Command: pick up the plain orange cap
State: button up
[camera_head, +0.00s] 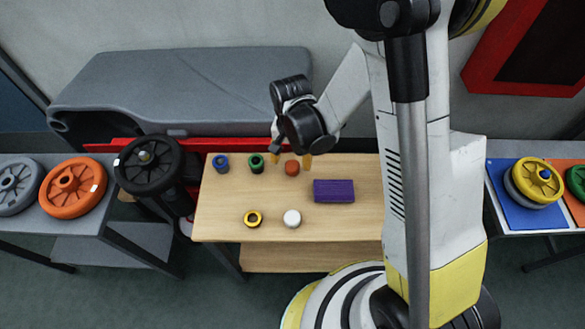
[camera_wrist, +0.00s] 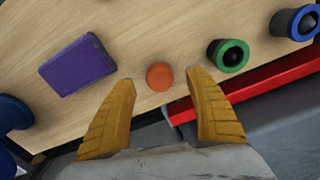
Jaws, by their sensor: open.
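The plain orange cap (camera_head: 292,167) is a small round piece standing on the wooden table (camera_head: 225,215) near its far edge. In the wrist view the orange cap (camera_wrist: 159,76) lies ahead of and between my open fingers, with nothing touching it. My gripper (camera_head: 291,158) is above the far edge of the table, its yellow fingers on either side of the cap in the picture. In the wrist view my gripper (camera_wrist: 158,92) is open and empty.
A green ring cap (camera_head: 256,163) and a blue ring cap (camera_head: 220,163) stand left of the orange cap. A purple block (camera_head: 333,190) lies to its right. A red rail (camera_wrist: 250,91) runs beyond the table's far edge.

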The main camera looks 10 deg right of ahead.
aim_at(292, 166)
notch_tip(292, 166, down, 4)
jog(key=shift+w+d+f+b, duration=0.1)
jog(key=shift+d+b, duration=0.05)
jog(key=shift+b, duration=0.75)
jog(key=c, duration=1)
jog(key=shift+c, duration=0.2)
